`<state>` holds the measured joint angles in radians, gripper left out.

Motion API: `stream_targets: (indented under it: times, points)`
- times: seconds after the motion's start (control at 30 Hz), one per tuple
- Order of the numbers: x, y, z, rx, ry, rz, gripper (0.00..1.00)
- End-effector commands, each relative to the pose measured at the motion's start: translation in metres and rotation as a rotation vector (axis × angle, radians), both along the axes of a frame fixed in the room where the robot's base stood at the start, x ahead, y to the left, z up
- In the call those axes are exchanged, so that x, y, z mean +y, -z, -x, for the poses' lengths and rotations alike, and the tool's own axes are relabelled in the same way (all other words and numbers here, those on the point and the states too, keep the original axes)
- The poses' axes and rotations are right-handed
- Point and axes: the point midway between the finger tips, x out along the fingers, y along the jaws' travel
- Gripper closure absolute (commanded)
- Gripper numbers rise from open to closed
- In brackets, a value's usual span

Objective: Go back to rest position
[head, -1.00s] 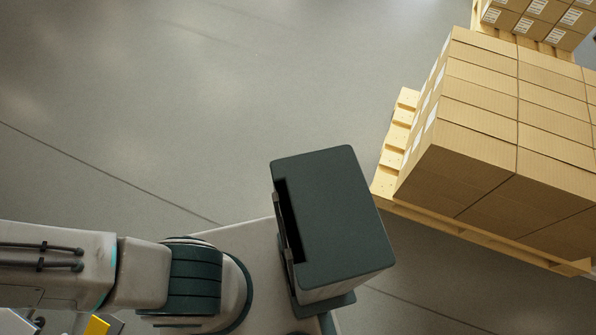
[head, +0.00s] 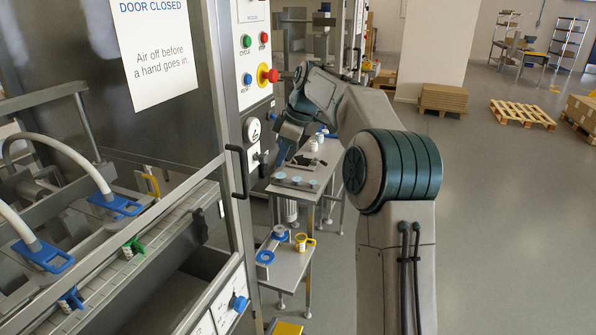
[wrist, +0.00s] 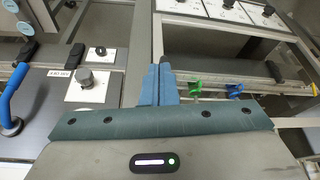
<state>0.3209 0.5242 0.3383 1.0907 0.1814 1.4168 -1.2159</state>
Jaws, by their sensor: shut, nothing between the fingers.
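My gripper (wrist: 159,84) shows in the wrist view with its two blue fingers together and nothing between them. It is over the front of a machine, with panels, knobs and a blue handle (wrist: 14,100) to the left. A green clip (wrist: 195,86) and a blue clip (wrist: 235,90) lie to the right of the fingers. In the head view my arm rises from the bottom, bends at the elbow and reaches back to the left. Its end (head: 287,140) hangs beside the machine's control panel, above or near a small steel table (head: 325,175); the fingertips are too small to make out.
The filling machine (head: 170,130), with its closed door and sign (head: 155,50), fills the left. A lower shelf (head: 290,262) holds a blue ring and a yellow-handled cup. A pallet (head: 522,114) and stacked cardboard (head: 445,99) stand far back. The floor on the right (head: 510,220) is clear.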

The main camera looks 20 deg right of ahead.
Motion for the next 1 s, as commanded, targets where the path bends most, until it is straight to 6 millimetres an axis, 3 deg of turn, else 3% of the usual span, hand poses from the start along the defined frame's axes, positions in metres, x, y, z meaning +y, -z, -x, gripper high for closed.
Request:
stream_targets:
  times: [0.17, 0.27, 0.67, 1.0]
  points:
    - [0.002, -0.008, 0.010, 0.009, 0.027, 0.014, 1.00]
    - [0.011, -0.012, 0.029, 0.025, 0.087, 0.043, 1.00]
    - [0.026, -0.004, 0.157, 0.061, 0.516, 0.150, 1.00]
    - [0.014, 0.039, 0.279, 0.051, 0.892, 0.127, 1.00]
